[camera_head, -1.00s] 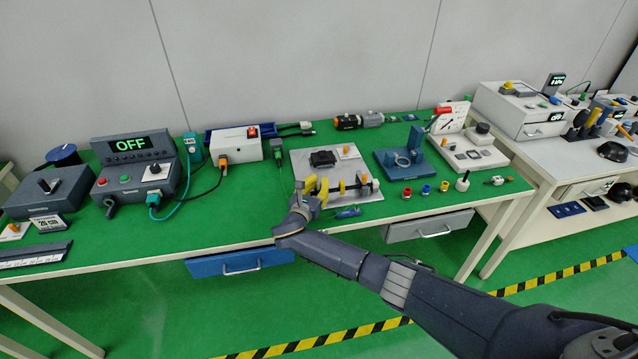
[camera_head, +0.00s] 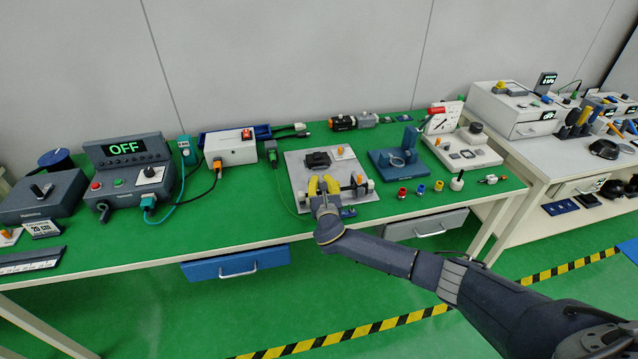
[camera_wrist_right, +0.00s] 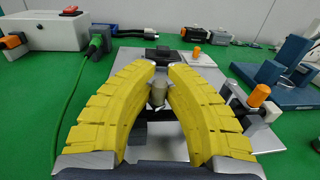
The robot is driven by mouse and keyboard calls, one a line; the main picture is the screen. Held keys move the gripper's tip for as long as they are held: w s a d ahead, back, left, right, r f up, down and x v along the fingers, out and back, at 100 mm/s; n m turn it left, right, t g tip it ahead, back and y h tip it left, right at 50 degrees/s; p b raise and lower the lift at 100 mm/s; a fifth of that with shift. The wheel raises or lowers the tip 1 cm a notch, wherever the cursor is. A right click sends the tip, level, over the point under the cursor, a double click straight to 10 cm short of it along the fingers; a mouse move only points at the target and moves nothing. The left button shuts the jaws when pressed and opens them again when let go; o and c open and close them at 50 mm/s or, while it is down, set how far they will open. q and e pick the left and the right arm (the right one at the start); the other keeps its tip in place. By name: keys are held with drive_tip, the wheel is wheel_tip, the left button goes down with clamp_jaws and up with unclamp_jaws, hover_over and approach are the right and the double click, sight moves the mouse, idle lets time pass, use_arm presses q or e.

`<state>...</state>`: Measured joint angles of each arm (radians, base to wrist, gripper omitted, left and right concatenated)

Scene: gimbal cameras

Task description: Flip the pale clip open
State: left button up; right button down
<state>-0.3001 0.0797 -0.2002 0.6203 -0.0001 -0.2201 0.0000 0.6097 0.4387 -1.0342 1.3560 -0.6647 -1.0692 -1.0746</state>
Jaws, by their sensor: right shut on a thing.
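My right gripper (camera_head: 323,180) is over the front of the light grey plate (camera_head: 302,166) on the green table. In the right wrist view its yellow fingers curve in towards each other, and it is shut (camera_wrist_right: 158,84) on the pale clip (camera_wrist_right: 158,93). My left gripper is not in view.
A black block (camera_head: 318,160) sits behind the gripper on the plate. An orange-topped post (camera_wrist_right: 259,96) stands close to the right finger. A green cable (camera_wrist_right: 72,95) runs at the left. A blue fixture (camera_head: 398,158) stands to the right.

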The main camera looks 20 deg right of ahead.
drive_tip(key=shift+d+n+y, duration=0.2)
drive_tip(key=shift+n+y, duration=0.1)
drive_tip(key=shift+y, duration=0.2)
drive_tip(key=c, duration=1.4)
unclamp_jaws()
drive_tip(key=shift+w, duration=0.1)
drive_tip(key=shift+o, duration=0.2)
drive_tip(key=s, duration=0.4)
drive_tip(key=s+a, duration=0.1)
drive_tip(key=s, duration=0.7)
drive_tip(key=shift+a, duration=0.15)
